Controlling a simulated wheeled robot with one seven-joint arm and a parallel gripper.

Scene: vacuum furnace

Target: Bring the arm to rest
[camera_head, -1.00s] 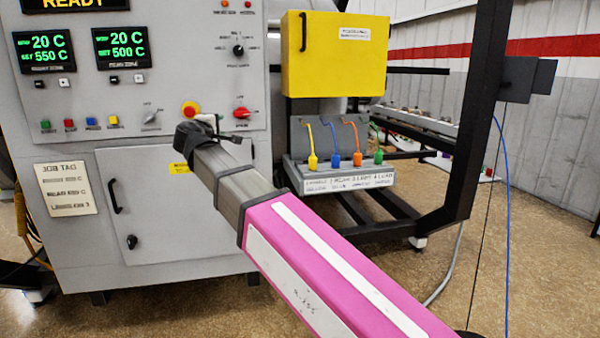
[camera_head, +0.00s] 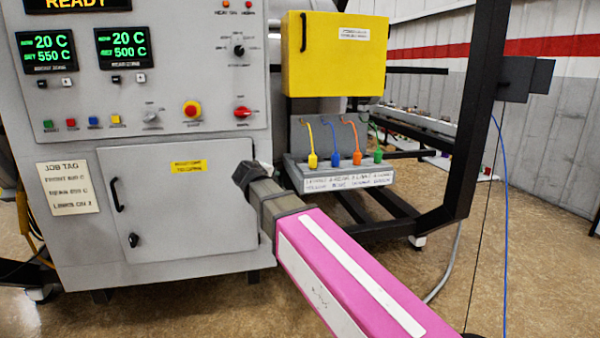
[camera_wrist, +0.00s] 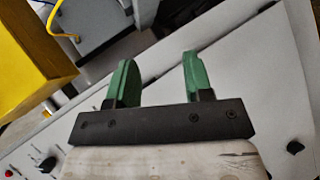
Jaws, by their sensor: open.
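My arm, with its pink and white section, reaches in from the lower right in the head view. Its end is low in front of the furnace cabinet (camera_head: 180,215), near the cabinet's right edge. My gripper (camera_wrist: 158,82) shows in the wrist view with its two green fingers apart and nothing between them. Behind the fingers is a pale grey panel surface (camera_wrist: 240,75). In the head view the fingers are hidden behind the wrist.
A yellow box (camera_head: 335,55) hangs above a grey rack (camera_head: 340,180) with coloured leads. A black frame post (camera_head: 470,130) stands at right.

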